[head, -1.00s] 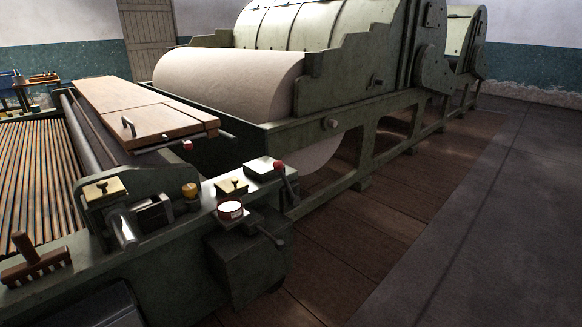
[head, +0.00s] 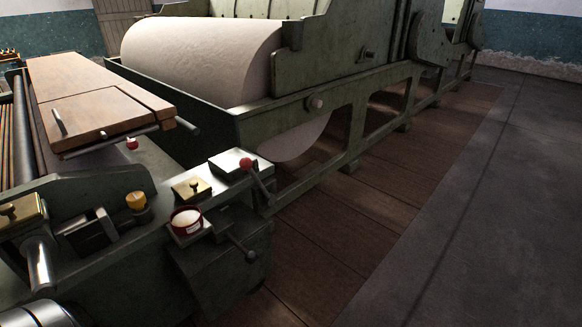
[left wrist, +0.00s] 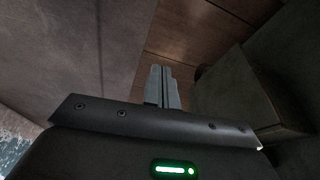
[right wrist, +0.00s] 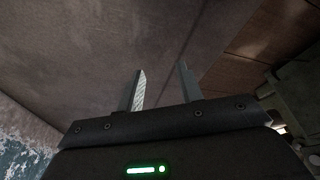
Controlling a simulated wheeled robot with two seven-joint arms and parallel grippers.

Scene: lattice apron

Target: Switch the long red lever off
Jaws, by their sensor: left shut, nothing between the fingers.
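The long lever with a red ball knob (head: 246,164) stands at the right end of the green machine bench in the head view. Its arm runs from the knob down to the right, beside a pale-topped box. My left gripper (left wrist: 162,72) shows in the left wrist view with its fingers together and nothing between them, above the brown floor. My right gripper (right wrist: 160,72) shows in the right wrist view with its fingers apart and empty. Neither gripper's fingers show in the head view, and both are away from the lever.
A round red-rimmed gauge (head: 186,221), a yellow knob (head: 136,200) and a brass plate (head: 191,188) sit on the bench near the lever. A grey-knobbed handle (head: 250,256) sticks out below. Wooden boards (head: 95,110) and a big pale roll (head: 200,60) lie behind. The floor at right is clear.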

